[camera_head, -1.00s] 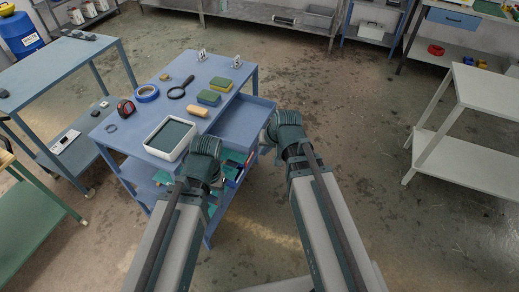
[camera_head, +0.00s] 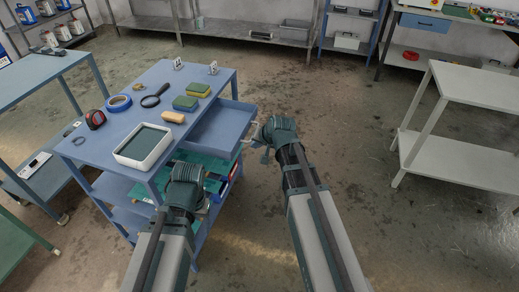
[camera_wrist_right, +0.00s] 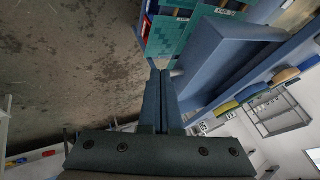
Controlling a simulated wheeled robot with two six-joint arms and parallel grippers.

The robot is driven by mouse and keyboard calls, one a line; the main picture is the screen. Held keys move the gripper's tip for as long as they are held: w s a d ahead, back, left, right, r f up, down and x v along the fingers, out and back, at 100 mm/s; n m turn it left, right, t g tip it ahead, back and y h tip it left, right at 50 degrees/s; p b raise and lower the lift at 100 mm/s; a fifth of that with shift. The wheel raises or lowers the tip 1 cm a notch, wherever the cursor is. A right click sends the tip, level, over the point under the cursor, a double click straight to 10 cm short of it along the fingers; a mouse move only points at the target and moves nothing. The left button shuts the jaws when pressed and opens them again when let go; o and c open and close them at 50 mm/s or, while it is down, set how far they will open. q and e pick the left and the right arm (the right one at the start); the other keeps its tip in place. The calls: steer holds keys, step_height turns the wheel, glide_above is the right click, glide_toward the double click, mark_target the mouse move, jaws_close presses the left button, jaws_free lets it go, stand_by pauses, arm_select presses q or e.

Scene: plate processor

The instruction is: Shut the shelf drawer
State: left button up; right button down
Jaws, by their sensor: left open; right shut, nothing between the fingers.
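The blue shelf drawer (camera_head: 222,128) is pulled out of the right side of a blue table, under its top. Its light handle (camera_head: 249,133) is on the outer face. My right gripper (camera_head: 263,155) is just to the right of that face. In the right wrist view its fingers (camera_wrist_right: 161,82) are shut and empty, with the blue drawer (camera_wrist_right: 222,58) beyond and to the right. I cannot tell whether they touch it. My left gripper (camera_head: 188,178) is near the table's front right corner. Its fingers are mostly hidden behind its wrist.
The table top (camera_head: 122,95) holds a white tray (camera_head: 143,160), blue tape (camera_head: 118,102), a magnifier (camera_head: 154,96) and sponges (camera_head: 185,103). Teal items lie on the shelf below the drawer. A white table (camera_head: 470,85) stands to the right, with clear floor between.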

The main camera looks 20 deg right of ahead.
arm_select(q)
steer(key=shift+f+b, duration=0.4)
steer(key=shift+f, duration=0.55)
arm_select(e)
steer(key=shift+w+a+f, duration=0.3)
steer(key=shift+w+a, duration=0.3)
steer(key=shift+a, duration=0.05)
steer(key=shift+w+a+f, duration=0.35)
steer(key=shift+w+a, duration=0.25)
steer(key=shift+w, duration=0.05)
steer(key=shift+w+a+f, duration=0.3)
steer(key=shift+w+a, duration=0.3)
steer(key=shift+a, duration=0.05)
glide_toward(203, 138)
steer(key=x, duration=0.4)
steer(key=shift+w+a+f, duration=0.15)
steer(key=shift+w+f, duration=0.05)
steer(key=shift+w, duration=0.05)
